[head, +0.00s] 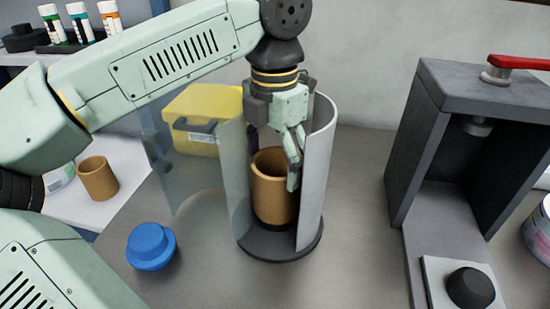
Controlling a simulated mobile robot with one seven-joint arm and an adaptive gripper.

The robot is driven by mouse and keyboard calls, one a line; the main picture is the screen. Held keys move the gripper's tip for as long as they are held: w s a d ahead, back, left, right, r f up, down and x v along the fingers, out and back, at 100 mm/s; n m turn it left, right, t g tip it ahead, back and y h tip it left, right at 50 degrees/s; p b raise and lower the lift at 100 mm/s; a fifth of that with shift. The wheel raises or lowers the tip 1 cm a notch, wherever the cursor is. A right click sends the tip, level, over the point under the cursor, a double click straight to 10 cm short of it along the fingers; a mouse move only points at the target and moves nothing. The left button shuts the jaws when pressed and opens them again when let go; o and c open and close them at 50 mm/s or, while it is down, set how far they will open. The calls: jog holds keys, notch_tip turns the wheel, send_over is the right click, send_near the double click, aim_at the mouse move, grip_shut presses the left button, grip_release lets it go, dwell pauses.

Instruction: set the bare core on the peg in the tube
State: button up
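The bare core (272,197), a brown open-topped cylinder, is upright inside the tube (317,165), a grey upright shell open towards me on a dark round base (280,246). The peg is hidden; a dark edge shows just under the core, and I cannot tell whether the core rests or hangs slightly above the base. My gripper (293,165) points down into the tube from above. One finger lies against or close to the core's right side near its rim. The other finger is mostly hidden, so its grip on the core is unclear.
A clear curved door (190,170) stands open left of the tube. A blue knobbed cap (151,246) lies front left. Another brown core (98,178) stands on a white surface at left. A yellow box (202,108) is behind. A dark press with a red lever (518,62) stands right.

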jog(key=o, duration=0.3)
jog(key=shift+o, duration=0.2)
jog(key=shift+r, duration=0.1)
notch_tip(320, 180, up, 12)
dwell(0.4)
jog(key=shift+s+f, duration=0.1)
jog(key=shift+f, duration=0.1)
